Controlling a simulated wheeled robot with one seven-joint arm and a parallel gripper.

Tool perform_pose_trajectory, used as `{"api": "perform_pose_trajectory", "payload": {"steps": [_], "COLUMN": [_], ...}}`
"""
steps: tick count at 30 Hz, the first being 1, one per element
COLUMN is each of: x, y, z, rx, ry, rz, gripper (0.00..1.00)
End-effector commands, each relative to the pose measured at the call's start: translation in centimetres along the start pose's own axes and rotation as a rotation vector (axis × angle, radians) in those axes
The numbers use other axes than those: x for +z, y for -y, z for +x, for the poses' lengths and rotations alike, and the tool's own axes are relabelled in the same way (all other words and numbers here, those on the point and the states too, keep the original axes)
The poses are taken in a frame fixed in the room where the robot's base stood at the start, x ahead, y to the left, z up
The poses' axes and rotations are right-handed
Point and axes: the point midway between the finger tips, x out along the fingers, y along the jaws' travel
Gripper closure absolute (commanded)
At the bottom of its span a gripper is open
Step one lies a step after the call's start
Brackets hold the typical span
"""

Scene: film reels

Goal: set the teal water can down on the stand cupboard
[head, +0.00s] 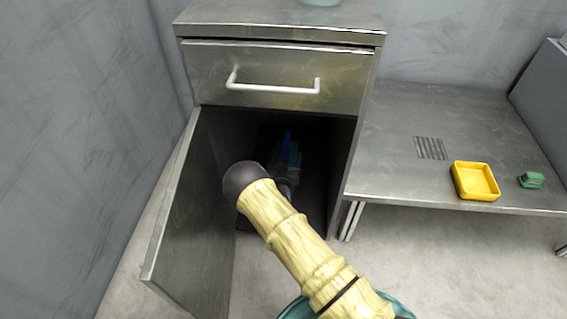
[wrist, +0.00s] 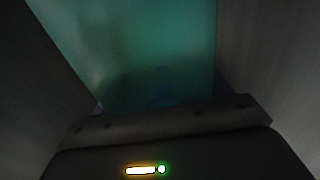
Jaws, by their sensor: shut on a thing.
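The stand cupboard (head: 275,80) is a grey metal unit with a shut drawer above an open lower compartment. Its door (head: 190,215) stands open to the left. My arm reaches into the dark compartment, and my gripper (wrist: 150,65) is mostly hidden behind the arm in the head view. In the wrist view the teal water can (wrist: 135,45) fills the space between the jaws, which are shut on it. A dim teal and blue patch shows inside the compartment in the head view. Whether the can touches the compartment floor is hidden.
A low metal bench (head: 390,165) stands at the right, with a yellow tray (head: 475,181) and a small green object (head: 531,180) on it. A pale object (head: 320,2) on the cupboard top is cut off. A wall runs along the left, close to the open door.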

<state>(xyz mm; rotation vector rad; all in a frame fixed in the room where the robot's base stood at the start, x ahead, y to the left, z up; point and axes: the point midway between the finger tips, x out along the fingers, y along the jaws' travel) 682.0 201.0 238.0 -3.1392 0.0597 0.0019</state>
Motion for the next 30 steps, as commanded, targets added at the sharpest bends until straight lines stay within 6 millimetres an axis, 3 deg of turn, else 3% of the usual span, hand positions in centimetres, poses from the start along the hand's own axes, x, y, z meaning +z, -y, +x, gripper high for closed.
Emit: {"api": "perform_pose_trajectory", "payload": {"steps": [3,16,17,18,20,30], "x": [1.36,1.61,1.74,1.71,1.71,1.46], "y": [-0.25,0.57,0.57,0.58,0.57,0.37], "z": [0.18,-0.07,-0.15,-0.16,-0.16,-0.1], "rx": [0.004,-0.009,-0.009,-0.009,-0.009,-0.006], "ry": [-0.006,-0.006,-0.001,-0.001,-0.001,-0.001], "rz": [0.0,0.0,-0.001,-0.001,-0.001,-0.001], "gripper": [0.9,0.9,0.19,0.11,0.01,0.01]}}
